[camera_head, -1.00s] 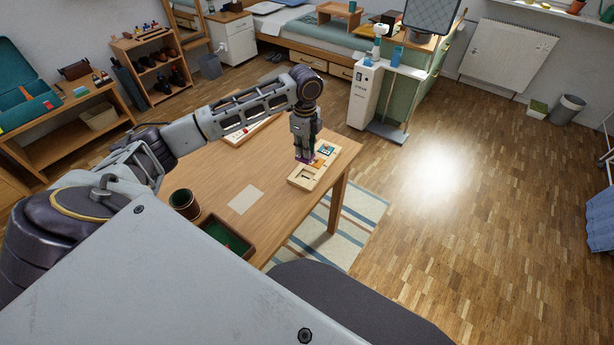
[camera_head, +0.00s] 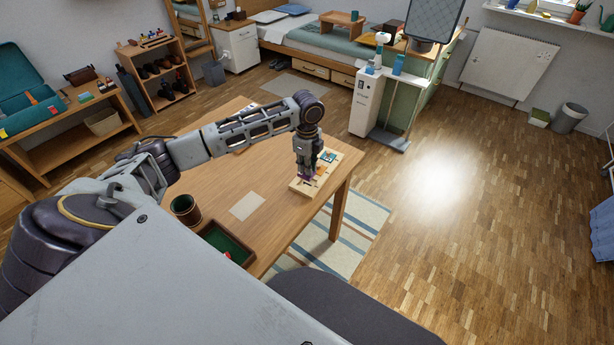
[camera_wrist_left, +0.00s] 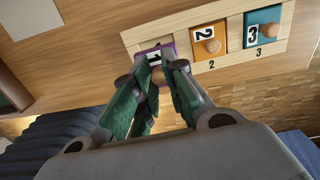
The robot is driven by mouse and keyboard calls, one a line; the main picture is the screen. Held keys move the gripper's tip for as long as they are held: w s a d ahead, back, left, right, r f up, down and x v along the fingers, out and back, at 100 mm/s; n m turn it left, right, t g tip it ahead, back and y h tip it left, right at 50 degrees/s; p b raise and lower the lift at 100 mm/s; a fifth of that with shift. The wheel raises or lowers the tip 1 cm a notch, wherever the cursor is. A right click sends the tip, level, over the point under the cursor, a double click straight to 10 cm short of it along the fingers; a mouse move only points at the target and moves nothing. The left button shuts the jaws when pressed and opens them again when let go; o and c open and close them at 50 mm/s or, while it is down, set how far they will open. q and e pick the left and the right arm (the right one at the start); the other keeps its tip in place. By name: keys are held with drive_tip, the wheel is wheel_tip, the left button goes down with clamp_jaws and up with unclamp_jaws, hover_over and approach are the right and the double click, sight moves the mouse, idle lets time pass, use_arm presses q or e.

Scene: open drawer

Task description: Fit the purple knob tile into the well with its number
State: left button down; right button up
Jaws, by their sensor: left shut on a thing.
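The purple knob tile (camera_wrist_left: 155,52), marked 1, is held by its knob in my left gripper (camera_wrist_left: 156,80). In the left wrist view it is over the first well of the wooden board (camera_wrist_left: 234,15) and looks slightly turned; I cannot tell whether it is seated or just above the well. An orange tile (camera_wrist_left: 208,42) marked 2 sits in the well numbered 2. A teal tile (camera_wrist_left: 262,28) marked 3 sits in the well numbered 3. In the head view my left gripper (camera_head: 306,177) is above the near end of the board (camera_head: 325,183). My right gripper is not in view.
On the wooden table (camera_head: 222,180) are a dark cup (camera_head: 184,207), a green-lined tray (camera_head: 243,257) and a pale sheet (camera_head: 247,206). The board lies close to the table's right edge. The table around the sheet is clear.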

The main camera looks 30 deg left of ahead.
use_arm(q)
drive_tip(key=shift+f, duration=0.45)
wheel_tip(320, 180, down, 3)
drive_tip(key=shift+f, duration=0.5)
drive_tip(key=c, duration=1.9)
unclamp_jaws()
drive_tip(key=shift+f, duration=0.15)
drive_tip(key=o, duration=0.4)
drive_tip(key=shift+o, duration=0.2)
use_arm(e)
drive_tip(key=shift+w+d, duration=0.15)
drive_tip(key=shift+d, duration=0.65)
